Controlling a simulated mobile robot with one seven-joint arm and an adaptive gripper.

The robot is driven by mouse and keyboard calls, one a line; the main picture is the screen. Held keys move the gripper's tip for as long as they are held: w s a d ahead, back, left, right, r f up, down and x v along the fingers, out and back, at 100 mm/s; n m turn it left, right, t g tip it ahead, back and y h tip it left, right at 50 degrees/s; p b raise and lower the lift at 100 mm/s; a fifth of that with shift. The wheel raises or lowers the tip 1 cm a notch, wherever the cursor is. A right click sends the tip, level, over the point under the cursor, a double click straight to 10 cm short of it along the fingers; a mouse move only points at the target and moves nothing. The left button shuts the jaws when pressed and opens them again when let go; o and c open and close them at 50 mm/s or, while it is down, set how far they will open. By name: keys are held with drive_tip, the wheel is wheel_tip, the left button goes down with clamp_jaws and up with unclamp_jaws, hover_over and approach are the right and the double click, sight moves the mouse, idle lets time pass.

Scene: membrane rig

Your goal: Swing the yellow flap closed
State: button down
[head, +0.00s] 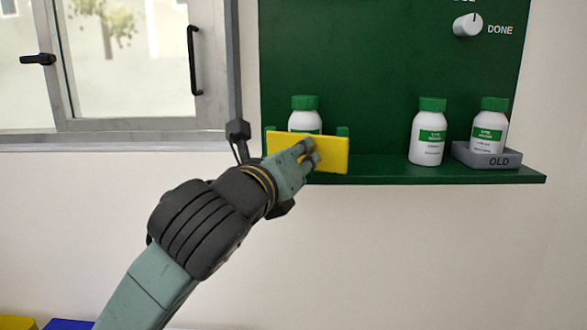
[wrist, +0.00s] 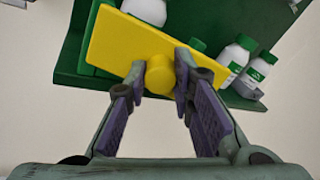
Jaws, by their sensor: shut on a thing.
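The yellow flap (head: 335,153) stands at the left end of the green shelf, in front of a white bottle with a green cap (head: 305,111). Its lower part is hidden from the head view by the flap. In the wrist view the flap (wrist: 120,45) shows its broad face and a round yellow knob (wrist: 160,74). My gripper (head: 309,153) reaches the flap from the lower left. In the wrist view my gripper (wrist: 159,82) has one finger on each side of the knob and is shut on it. Whether the flap is fully closed I cannot tell.
Another white bottle (head: 427,137) stands on the shelf (head: 400,175). A grey tray marked OLD (head: 486,161) holds a further bottle (head: 489,125) at the right. A white dial (head: 467,25) marked DONE is on the green panel. A window (head: 125,55) is at left.

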sight(308, 152)
drive_tip(key=n+y+b, duration=0.1)
drive_tip(key=w+d+n+t+y+b, duration=0.1)
drive_tip(key=y, duration=0.1)
drive_tip(key=n+y+b, duration=0.1)
drive_tip(key=shift+w+d+f+t+y, duration=0.1)
drive_tip(key=shift+w+d+t+y, duration=0.1)
drive_tip(key=shift+d+t+y, duration=0.1)
drive_tip(key=shift+w+d+n+y+b, duration=0.15)
drive_tip(key=shift+w+n+y+b, duration=0.35)
drive_tip(key=shift+y+b, duration=0.45)
drive_tip(key=shift+n+y, duration=0.25)
drive_tip(key=shift+n, duration=0.05)
drive_tip(key=shift+r, duration=0.25)
drive_tip(key=c, duration=1.4)
unclamp_jaws()
drive_tip(key=shift+f, duration=0.1)
drive_tip(key=shift+o, duration=0.2)
drive_tip(key=s, duration=1.2)
